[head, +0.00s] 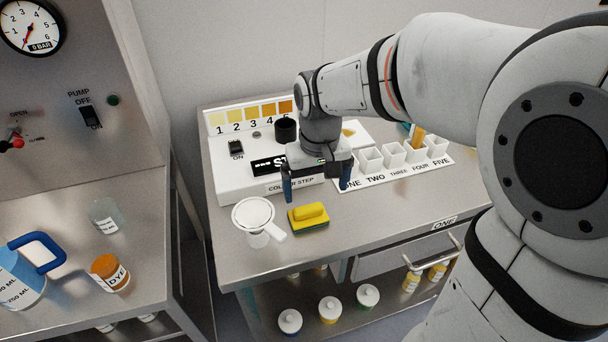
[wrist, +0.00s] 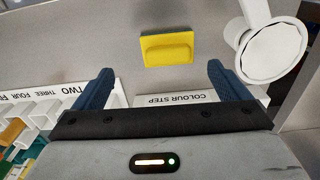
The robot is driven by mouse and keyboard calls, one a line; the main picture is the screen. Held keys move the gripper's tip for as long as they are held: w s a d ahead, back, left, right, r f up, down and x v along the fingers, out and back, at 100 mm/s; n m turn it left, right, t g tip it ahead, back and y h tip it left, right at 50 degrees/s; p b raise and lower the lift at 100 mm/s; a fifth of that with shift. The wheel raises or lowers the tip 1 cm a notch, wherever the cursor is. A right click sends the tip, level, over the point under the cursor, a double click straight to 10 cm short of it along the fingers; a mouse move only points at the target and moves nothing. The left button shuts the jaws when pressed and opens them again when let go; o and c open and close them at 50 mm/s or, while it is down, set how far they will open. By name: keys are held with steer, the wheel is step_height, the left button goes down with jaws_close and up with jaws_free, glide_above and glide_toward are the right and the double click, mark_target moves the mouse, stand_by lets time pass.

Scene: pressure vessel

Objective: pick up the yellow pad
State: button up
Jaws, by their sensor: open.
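The yellow pad (head: 308,217) lies on the steel table, a yellow block with a raised grip on top and a dark green underside. It also shows in the wrist view (wrist: 167,49), above the gap between the fingers. My gripper (head: 317,191) is open and empty, with two blue fingers pointing down. It is above the table, behind the pad in the head view and apart from it. In the wrist view the fingers (wrist: 156,75) are spread wider than the pad. Nothing hides the pad.
A white strainer-like cup with a handle (head: 254,217) stands just left of the pad. The white colour step unit (head: 232,178) and a row of white cups (head: 395,155) stand behind. The table front right of the pad (head: 370,210) is clear.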

mark_target(308, 208)
steer(key=shift+o, duration=0.3)
steer(key=shift+w+a+f, duration=0.25)
steer(key=shift+a+f, duration=0.1)
steer(key=shift+f, duration=0.15)
steer(key=shift+w+a+f, duration=0.2)
steer(key=shift+a+f, duration=0.15)
steer(key=shift+f, duration=0.15)
step_height(308, 208, down, 7)
steer(key=shift+w+f, duration=0.1)
steer(key=shift+f, duration=0.1)
steer(key=shift+c, duration=0.4)
steer(key=c, duration=0.9)
